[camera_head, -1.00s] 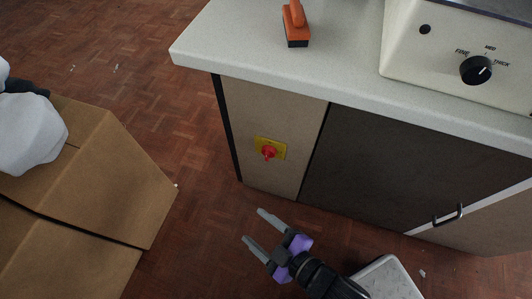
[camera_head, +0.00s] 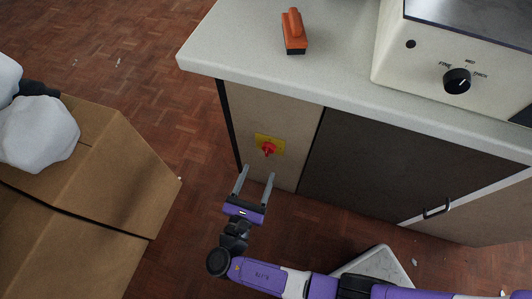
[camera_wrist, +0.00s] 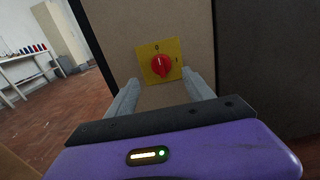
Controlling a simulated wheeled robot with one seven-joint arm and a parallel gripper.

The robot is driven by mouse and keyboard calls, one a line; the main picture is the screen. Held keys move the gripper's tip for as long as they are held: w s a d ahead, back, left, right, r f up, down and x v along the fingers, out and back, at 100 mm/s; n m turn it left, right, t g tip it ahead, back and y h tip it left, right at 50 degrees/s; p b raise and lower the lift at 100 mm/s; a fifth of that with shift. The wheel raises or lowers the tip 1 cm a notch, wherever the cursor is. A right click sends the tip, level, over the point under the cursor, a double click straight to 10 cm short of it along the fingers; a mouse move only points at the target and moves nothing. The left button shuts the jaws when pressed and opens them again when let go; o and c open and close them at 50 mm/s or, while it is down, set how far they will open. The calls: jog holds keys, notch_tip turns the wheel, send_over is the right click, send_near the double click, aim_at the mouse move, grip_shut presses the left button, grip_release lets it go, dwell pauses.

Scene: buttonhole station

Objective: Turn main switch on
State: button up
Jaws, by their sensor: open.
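The main switch is a red rotary knob (camera_head: 268,149) on a yellow square plate (camera_head: 261,139), set in the beige side panel of the counter. In the wrist view the red knob (camera_wrist: 161,65) sits on the yellow plate (camera_wrist: 146,50), with a "0" mark above it and an "I" mark to its right. The knob's white pointer line looks near the upright, toward the 0. My gripper (camera_head: 256,177) is open and empty, just below and in front of the switch, with its fingers pointing at the panel. In the wrist view the fingers (camera_wrist: 164,92) lie either side below the knob, apart from it.
The pale counter (camera_head: 345,88) overhangs the panel, with an orange-handled stamp-like tool (camera_head: 294,32) on it and a machine with a black dial (camera_head: 457,81). A cardboard box (camera_head: 110,190) stands at left.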

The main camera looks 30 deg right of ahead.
aim_at(267, 154)
jog(key=shift+b+x, duration=0.8)
jog(key=shift+x, duration=3.1)
jog(key=shift+d+f, duration=0.1)
grip_shut()
